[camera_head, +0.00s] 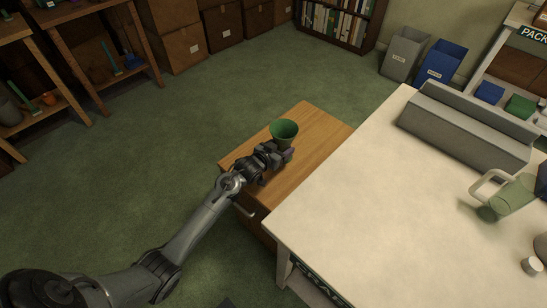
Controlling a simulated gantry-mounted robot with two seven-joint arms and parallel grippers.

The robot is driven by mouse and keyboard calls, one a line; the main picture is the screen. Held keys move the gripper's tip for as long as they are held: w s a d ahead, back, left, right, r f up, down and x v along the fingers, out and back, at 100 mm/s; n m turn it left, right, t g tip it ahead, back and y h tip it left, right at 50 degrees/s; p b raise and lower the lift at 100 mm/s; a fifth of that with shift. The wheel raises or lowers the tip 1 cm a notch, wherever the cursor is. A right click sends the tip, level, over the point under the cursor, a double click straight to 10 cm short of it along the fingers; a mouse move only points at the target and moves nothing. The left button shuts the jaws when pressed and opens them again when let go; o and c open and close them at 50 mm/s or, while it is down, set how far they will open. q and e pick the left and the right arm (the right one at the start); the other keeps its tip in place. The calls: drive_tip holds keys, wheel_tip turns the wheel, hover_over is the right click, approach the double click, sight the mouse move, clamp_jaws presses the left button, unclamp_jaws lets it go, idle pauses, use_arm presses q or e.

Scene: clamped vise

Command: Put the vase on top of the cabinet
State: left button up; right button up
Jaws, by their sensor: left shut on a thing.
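The green vase (284,130) has a wide flared mouth and is upright over the wooden cabinet (318,130). My left gripper (283,152) is shut on the vase at its lower part. The fingers hide the vase's base, so I cannot tell whether it touches the cabinet top. The cabinet is low, with a light brown top and a handle on its front, and stands beside the white table. My right gripper is not in view.
The white table (370,200) borders the cabinet on the right. It carries a long grey box-like piece (465,125), a green mug (508,195) and a small white cylinder (532,265). Grey (403,55) and blue (440,65) bins stand behind. Green floor lies open to the left.

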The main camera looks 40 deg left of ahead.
use_arm(q)
drive_tip(key=a, duration=0.1)
drive_tip(key=s+a+f, duration=0.1)
drive_tip(key=shift+s+a+f, duration=0.15)
drive_tip(key=shift+a+f, duration=0.1)
drive_tip(key=shift+a, duration=0.05)
drive_tip(key=shift+f+b, duration=0.8)
drive_tip(key=shift+f, duration=1.2)
drive_tip(key=shift+f, duration=0.1)
drive_tip(key=o, duration=1.4)
drive_tip(key=shift+f, duration=0.1)
drive_tip(key=shift+o, duration=0.2)
